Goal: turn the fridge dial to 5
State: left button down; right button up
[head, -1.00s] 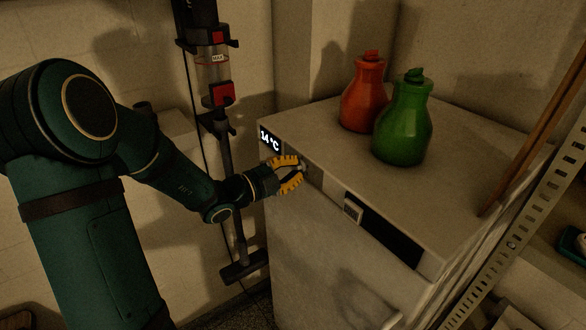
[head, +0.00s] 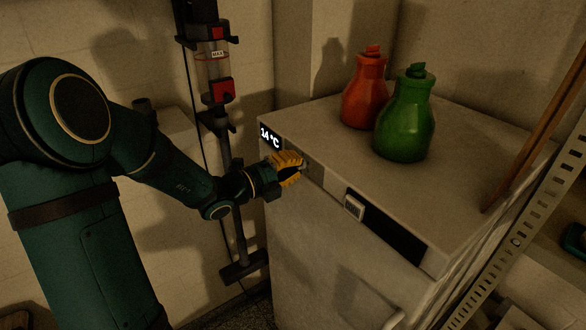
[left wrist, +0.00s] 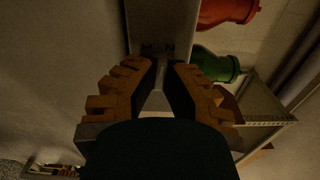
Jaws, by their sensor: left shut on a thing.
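The white fridge (head: 330,245) stands in the middle of the head view, with a display (head: 270,137) reading 14 °C at the left of its top front strip. My left gripper (head: 300,168) is at that strip, just right of the display, shut on the dial. The dial is mostly hidden by the fingers in the head view. My right gripper is not in view.
A red bottle (head: 365,90) and a green bottle (head: 405,118) stand on top of the fridge. A dark recess with a small pale box (head: 354,207) is right along the strip. A pole with a clear cylinder (head: 213,70) stands left of the fridge.

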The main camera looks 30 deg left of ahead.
pick_arm(q)
jog(key=shift+r+n+b, duration=0.1)
jog(key=shift+n+b, duration=10.45)
jog(key=shift+n, duration=5.25)
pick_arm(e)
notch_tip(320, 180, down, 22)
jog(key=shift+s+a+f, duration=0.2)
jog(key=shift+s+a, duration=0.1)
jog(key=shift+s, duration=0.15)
